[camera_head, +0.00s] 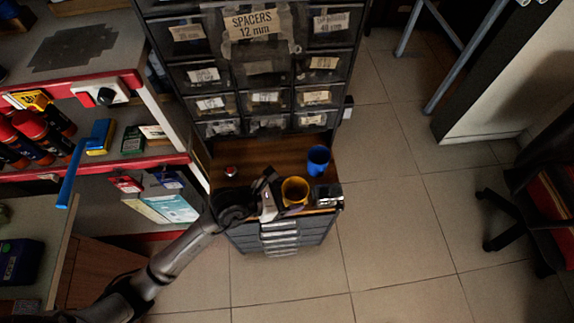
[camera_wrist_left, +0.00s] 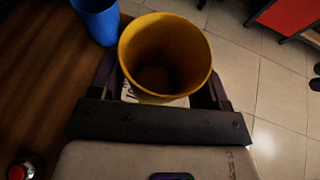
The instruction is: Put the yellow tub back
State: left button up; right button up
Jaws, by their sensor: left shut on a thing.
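The yellow tub (camera_head: 294,191) is at the front of the brown wooden shelf of the drawer cabinet, open end up. It also shows in the left wrist view (camera_wrist_left: 165,50), its mouth facing the camera and its inside empty. My left gripper (camera_head: 284,195) is shut on the yellow tub, with a finger on each side of it in the left wrist view. I cannot tell whether the tub touches the shelf. My right gripper is not in view.
A blue tub (camera_head: 318,158) stands just behind the yellow one. A small red-topped item (camera_head: 231,171) lies on the shelf (camera_head: 262,150) to the left. Labelled drawers (camera_head: 265,98) rise behind. Tiled floor (camera_head: 400,230) is open to the right.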

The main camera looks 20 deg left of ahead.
pick_arm(q)
jog(key=w+a+f+b, duration=0.1)
jog(key=w+a+b, duration=0.4)
jog(key=w, duration=0.6)
jog(key=f, duration=0.2)
jog(key=f+b, duration=0.1)
jog(key=f, duration=0.1)
jog(key=a+f+b, duration=0.1)
jog(key=f, duration=0.1)
jog(key=shift+w, duration=0.1)
jog(key=shift+w+f+b, duration=0.1)
jog(key=shift+f+b, duration=0.05)
jog(key=shift+b, duration=0.2)
jog(key=shift+w, duration=0.15)
jog(key=shift+r, duration=0.2)
jog(key=shift+f, duration=0.1)
